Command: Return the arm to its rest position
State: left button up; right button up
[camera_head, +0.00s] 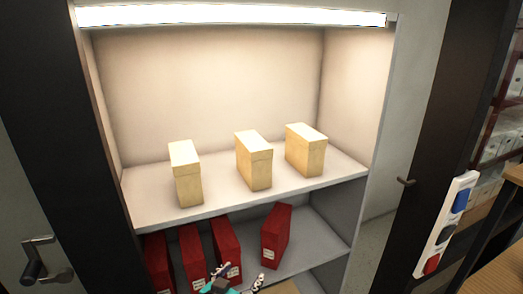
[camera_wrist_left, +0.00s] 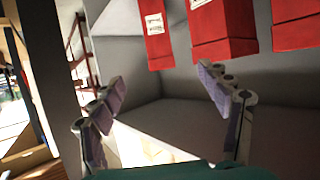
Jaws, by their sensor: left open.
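My left gripper (camera_head: 240,277) shows at the bottom of the head view, in front of the lower shelf with the red boxes. In the left wrist view its two fingers (camera_wrist_left: 163,82) are spread apart with nothing between them. The red boxes appear along the top of that view, apart from the fingers. Most of the left arm is out of the head view. My right gripper is not in view.
Three cream boxes (camera_head: 254,161) stand on the upper shelf (camera_head: 220,209). Several red boxes (camera_head: 276,236) stand on the shelf below, with a gap before the rightmost. Dark doors (camera_head: 435,110) flank the cabinet. A panel with coloured switches (camera_head: 447,222) is at right.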

pick_arm(q)
jog(key=s+a+f+n+g+y+b, duration=0.2)
jog(key=s+a+f+b, duration=0.2)
jog(key=s, duration=0.4)
jog(key=s+a+f+n+g+y+b, duration=0.2)
jog(key=s+a+f+g+y+b, duration=0.1)
jog(key=s+a+f, duration=0.3)
jog(key=s+a+b, duration=0.1)
jog(key=s+a, duration=0.1)
jog(key=shift+s+a, duration=0.2)
jog(key=shift+a, duration=0.15)
